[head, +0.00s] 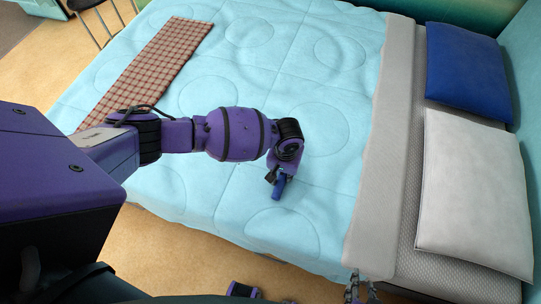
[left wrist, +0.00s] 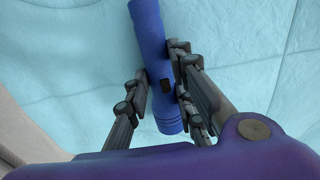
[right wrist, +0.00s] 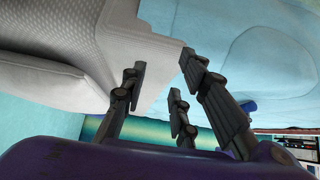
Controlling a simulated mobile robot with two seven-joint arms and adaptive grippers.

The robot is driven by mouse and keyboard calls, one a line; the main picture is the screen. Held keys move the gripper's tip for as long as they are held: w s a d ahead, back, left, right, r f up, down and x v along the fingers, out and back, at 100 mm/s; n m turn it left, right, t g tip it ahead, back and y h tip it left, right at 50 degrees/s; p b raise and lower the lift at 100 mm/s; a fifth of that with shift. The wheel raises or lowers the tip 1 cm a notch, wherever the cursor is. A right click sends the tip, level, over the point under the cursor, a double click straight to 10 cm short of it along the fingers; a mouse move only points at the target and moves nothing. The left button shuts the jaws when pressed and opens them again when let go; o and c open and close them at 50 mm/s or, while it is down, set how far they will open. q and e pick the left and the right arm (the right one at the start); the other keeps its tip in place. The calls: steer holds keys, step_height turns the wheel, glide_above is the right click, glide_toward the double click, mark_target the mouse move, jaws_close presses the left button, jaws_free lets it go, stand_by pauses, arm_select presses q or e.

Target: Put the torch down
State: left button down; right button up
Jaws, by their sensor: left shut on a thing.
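The torch is a dark blue cylinder with a small black switch. In the left wrist view the torch (left wrist: 149,35) lies between the fingers of my left gripper (left wrist: 160,88), which is shut on it. In the head view the torch (head: 279,189) hangs from my left gripper (head: 277,177) over the light blue bed cover (head: 320,195). I cannot tell whether its lower end touches the cover. My right gripper (right wrist: 158,78) is open and empty in the right wrist view. Its fingers (head: 360,290) show at the bottom of the head view, beside the bed's near edge.
A red checked runner (head: 165,60) lies across the left of the bed. A blue pillow (head: 467,70) and a white pillow (head: 472,195) lie at the right, beyond a grey folded band (head: 385,140). The cover around the torch is clear. Wooden floor (head: 180,255) shows in front.

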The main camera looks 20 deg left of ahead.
mark_target(283, 176)
arm_select(q)
steer(key=shift+w+r, duration=0.1)
steer(key=shift+w, duration=0.1)
steer(key=c, duration=1.6)
jaws_free()
steer(key=shift+c, duration=0.2)
steer(key=shift+o, duration=0.6)
step_height(283, 176, up, 12)
steer(key=p, duration=0.2)
steer(key=shift+s, duration=0.15)
arm_select(e)
steer(key=shift+r, duration=0.95)
arm_select(q)
steer(key=shift+s, duration=0.1)
